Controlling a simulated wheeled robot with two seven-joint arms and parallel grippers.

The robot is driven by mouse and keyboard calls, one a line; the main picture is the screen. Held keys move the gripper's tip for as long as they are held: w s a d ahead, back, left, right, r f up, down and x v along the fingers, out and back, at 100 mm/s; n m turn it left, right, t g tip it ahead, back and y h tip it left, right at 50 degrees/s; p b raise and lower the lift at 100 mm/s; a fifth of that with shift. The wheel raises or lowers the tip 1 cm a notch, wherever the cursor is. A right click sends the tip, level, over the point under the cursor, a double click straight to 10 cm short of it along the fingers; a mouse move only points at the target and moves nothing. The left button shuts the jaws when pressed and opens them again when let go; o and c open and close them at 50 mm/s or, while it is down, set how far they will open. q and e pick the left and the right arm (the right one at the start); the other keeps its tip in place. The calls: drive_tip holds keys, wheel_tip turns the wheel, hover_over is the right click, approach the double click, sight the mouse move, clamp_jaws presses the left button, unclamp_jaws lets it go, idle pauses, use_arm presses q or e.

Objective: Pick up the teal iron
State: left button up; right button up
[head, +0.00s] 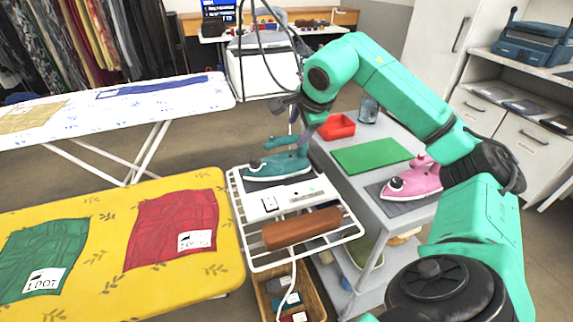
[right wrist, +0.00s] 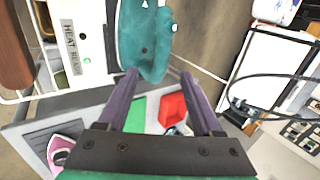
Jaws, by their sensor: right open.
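The teal iron (head: 277,167) rests on a white device on the wire rack (head: 235,212) at the right end of the yellow ironing board. My right gripper (head: 305,136) hangs by the iron's right end, pointing down. In the right wrist view the iron (right wrist: 145,38) shows just beyond the fingertips of the open right gripper (right wrist: 159,74). The left fingertip overlaps the iron's edge in that view; whether they touch I cannot tell. Nothing is held between the fingers. My left gripper is out of view.
A brown padded roll (head: 302,228) lies on the rack's front. On the grey cart right of the rack are a pink iron (head: 418,180), green mat (head: 372,154) and red tray (head: 337,127). The yellow board (head: 120,275) carries green and red cloths.

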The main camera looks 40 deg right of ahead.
sight(293, 137)
drive_tip(key=x, duration=0.7)
drive_tip(key=shift+d, duration=0.15)
drive_tip(key=shift+r, duration=0.1)
clamp_jaws()
drive_tip(key=shift+r, duration=0.15)
